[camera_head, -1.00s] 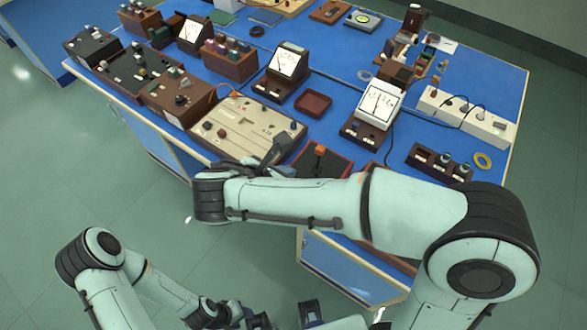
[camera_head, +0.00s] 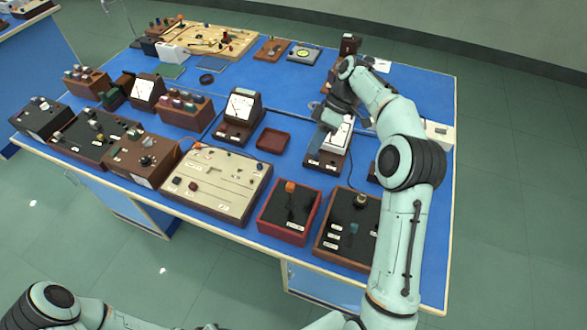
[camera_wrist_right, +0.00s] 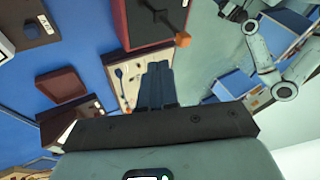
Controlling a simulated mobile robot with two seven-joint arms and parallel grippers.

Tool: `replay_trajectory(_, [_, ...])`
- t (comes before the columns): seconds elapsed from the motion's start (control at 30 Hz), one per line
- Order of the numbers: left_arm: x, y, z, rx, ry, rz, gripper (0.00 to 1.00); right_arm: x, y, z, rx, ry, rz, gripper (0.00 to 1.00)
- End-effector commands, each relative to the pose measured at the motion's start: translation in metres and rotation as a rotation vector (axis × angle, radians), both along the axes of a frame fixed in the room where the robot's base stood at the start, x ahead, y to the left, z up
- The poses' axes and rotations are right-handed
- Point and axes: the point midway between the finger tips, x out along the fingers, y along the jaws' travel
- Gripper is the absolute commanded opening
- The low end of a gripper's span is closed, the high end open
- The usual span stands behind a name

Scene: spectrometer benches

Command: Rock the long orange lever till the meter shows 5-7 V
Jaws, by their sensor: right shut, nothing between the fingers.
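The orange-tipped lever (camera_head: 290,187) stands on a red-framed box (camera_head: 283,228) with a black top at the front of the bench. The orange tip also shows in the right wrist view (camera_wrist_right: 183,39). A meter with a white face (camera_head: 338,132) stands behind that box to the right; my right gripper partly covers it and its reading is not legible. My right gripper (camera_head: 316,148) is shut and empty, over the meter's left side in the head view and apart from the lever. Its closed fingers show in the right wrist view (camera_wrist_right: 157,82). My left gripper is out of view.
A cream panel (camera_head: 216,182) lies left of the red-framed box, and a brown box with knobs (camera_head: 345,228) stands close on its right. A second meter (camera_head: 240,107) and a small brown tray (camera_head: 272,139) stand behind. Blue bench top shows between them.

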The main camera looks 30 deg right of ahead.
Motion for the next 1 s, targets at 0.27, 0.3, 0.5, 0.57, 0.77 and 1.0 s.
replay_trajectory(0.27, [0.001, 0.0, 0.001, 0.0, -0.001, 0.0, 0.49, 0.006, -0.025, 0.001, 0.074, -0.041, -0.098, 0.0])
replay_trajectory(0.3, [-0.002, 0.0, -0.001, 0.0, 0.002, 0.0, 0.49, 0.006, -0.022, -0.004, 0.074, -0.04, -0.097, 0.0])
replay_trajectory(0.5, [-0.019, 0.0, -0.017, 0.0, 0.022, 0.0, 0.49, 0.003, 0.001, -0.036, 0.072, -0.035, -0.094, 0.0])
replay_trajectory(0.57, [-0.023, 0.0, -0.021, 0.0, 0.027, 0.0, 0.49, 0.003, 0.009, -0.047, 0.072, -0.035, -0.094, 0.0])
replay_trajectory(0.77, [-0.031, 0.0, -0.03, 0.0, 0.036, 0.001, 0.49, 0.002, 0.035, -0.078, 0.072, -0.037, -0.095, 0.0])
replay_trajectory(1.0, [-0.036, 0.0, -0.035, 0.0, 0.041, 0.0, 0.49, -0.017, 0.057, -0.071, 0.07, -0.041, -0.097, 0.0])
